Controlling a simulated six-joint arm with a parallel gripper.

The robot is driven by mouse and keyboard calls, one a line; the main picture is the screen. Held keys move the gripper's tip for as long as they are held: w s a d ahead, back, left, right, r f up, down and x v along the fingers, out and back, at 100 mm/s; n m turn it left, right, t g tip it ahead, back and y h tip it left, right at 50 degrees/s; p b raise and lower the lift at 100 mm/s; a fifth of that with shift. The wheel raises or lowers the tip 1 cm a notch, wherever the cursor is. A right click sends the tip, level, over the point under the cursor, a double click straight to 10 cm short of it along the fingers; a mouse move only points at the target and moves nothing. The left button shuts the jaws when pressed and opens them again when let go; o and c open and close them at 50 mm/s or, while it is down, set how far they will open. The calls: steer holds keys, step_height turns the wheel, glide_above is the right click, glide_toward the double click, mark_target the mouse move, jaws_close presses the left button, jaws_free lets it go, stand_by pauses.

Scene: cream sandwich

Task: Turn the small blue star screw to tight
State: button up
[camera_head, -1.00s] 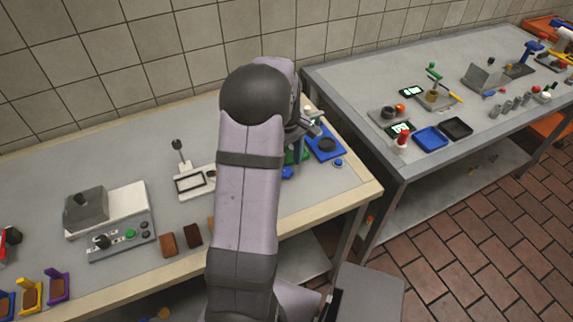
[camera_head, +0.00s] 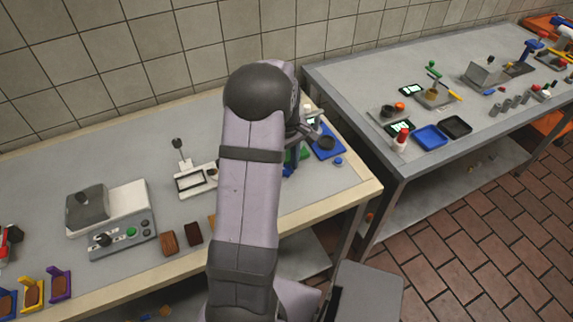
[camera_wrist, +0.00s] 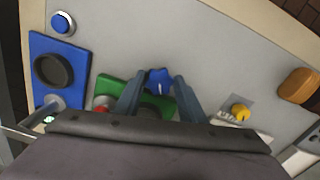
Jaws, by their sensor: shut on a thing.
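The small blue star screw (camera_wrist: 159,80) shows in the wrist view at the front edge of a green plate (camera_wrist: 112,88). My gripper (camera_wrist: 156,88) has one finger on each side of the star and is shut on it. The finger bodies and the wrist housing hide part of the green plate. In the head view my arm covers most of this spot, and only a bit of the green plate (camera_head: 303,153) shows beside it.
A blue plate with a dark round recess (camera_wrist: 36,88) and a round blue button (camera_wrist: 62,23) lie left in the wrist view. A red knob (camera_wrist: 101,103) is close to the left finger. A yellow knob (camera_wrist: 240,111) and a brown piece (camera_wrist: 298,85) are at right.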

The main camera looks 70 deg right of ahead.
steer(key=shift+m, duration=0.3)
steer(key=shift+w+m+p, duration=0.15)
steer(key=shift+m+p, duration=0.3)
steer(key=shift+m, duration=1.95)
steer(key=o, duration=1)
steer(key=shift+o, duration=0.2)
steer(key=shift+r+b, duration=0.9)
steer(key=shift+r, duration=2.8)
